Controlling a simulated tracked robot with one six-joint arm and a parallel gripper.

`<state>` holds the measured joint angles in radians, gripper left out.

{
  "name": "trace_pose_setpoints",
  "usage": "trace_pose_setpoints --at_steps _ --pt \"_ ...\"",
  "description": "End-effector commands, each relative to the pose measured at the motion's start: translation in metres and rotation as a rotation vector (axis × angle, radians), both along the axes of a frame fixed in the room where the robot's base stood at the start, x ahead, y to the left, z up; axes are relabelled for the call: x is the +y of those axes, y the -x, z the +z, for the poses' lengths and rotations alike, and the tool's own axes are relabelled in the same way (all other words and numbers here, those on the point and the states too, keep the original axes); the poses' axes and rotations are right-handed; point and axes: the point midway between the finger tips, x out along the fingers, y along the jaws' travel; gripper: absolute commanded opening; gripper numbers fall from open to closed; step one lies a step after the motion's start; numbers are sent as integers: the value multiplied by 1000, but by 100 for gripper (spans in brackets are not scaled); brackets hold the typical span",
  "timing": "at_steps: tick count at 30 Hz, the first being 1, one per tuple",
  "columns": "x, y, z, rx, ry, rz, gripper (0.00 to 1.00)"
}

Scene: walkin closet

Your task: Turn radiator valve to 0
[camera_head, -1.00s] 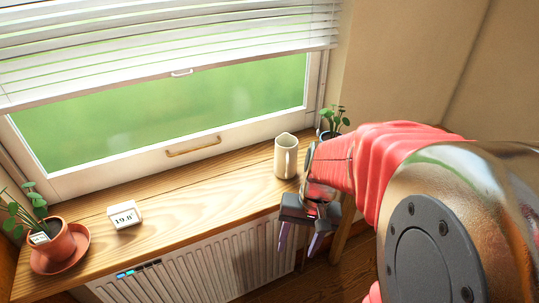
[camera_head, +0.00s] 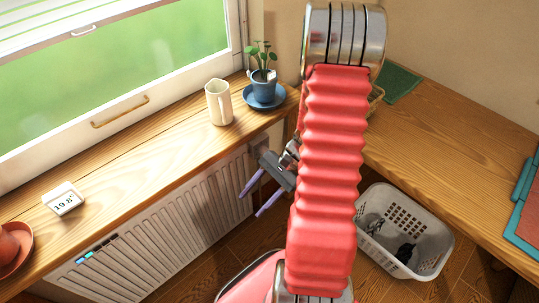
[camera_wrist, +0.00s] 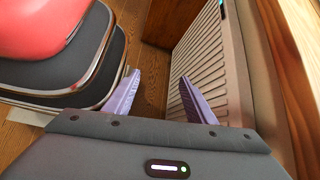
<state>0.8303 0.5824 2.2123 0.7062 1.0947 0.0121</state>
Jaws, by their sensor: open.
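The white ribbed radiator (camera_head: 150,235) stands under the wooden windowsill. In the wrist view it (camera_wrist: 205,70) runs along the right side. I cannot make out the radiator valve or its numbers in either current view. My gripper (camera_head: 252,204) is open and empty, in front of the radiator's right part, with its two purple fingers pointing down and left. My red arm hides part of the right corner.
On the sill (camera_head: 150,160) stand a white thermometer display (camera_head: 63,199), a cream jug (camera_head: 219,103) and a potted plant (camera_head: 262,85). A blue-lit strip (camera_head: 97,250) is on the radiator's top left. A laundry basket (camera_head: 425,250) stands under the wooden desk (camera_head: 430,130).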

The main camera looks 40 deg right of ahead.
Motion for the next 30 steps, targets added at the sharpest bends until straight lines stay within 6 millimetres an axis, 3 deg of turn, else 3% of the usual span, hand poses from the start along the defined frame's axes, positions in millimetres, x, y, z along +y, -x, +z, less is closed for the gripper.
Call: trace_pose_setpoints --at_steps 17,26,30 --pt "-43 -32 -86 65 -413 -576 50" --pt "-86 -50 -137 43 -620 -918 50" --pt "-116 -57 -162 5 -713 -1101 50"
